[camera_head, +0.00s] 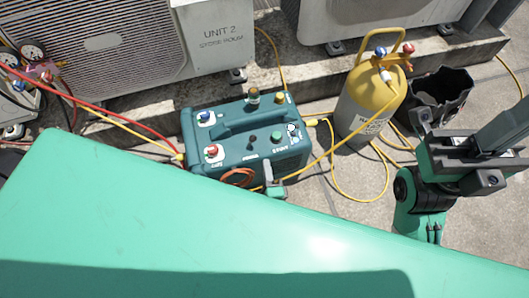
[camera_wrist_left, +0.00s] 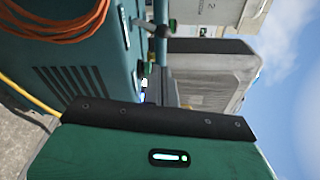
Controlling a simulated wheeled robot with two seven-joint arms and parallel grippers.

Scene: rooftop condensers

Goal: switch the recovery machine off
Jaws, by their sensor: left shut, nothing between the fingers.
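The recovery machine (camera_head: 245,119) is a teal box with a top handle, standing upright on the roof. Its sloped panel carries a blue knob (camera_head: 205,117), a red knob (camera_head: 212,151), a dark button (camera_head: 252,138) and a green button (camera_head: 277,136). My left gripper (camera_head: 268,170) is shut and empty, close to the panel's lower front edge; contact is unclear. In the left wrist view the machine's vented side (camera_wrist_left: 75,85) fills the left. My right gripper (camera_head: 465,155) is at the right, away from the machine; its jaws are unclear.
A yellow-topped grey cylinder (camera_head: 365,108) stands right of the machine, beside a black bucket (camera_head: 440,95). Yellow and red hoses cross the floor. A condenser labelled UNIT 2 (camera_head: 215,55) stands behind. An orange coil (camera_head: 238,177) hangs at the machine's front. My green body covers the bottom.

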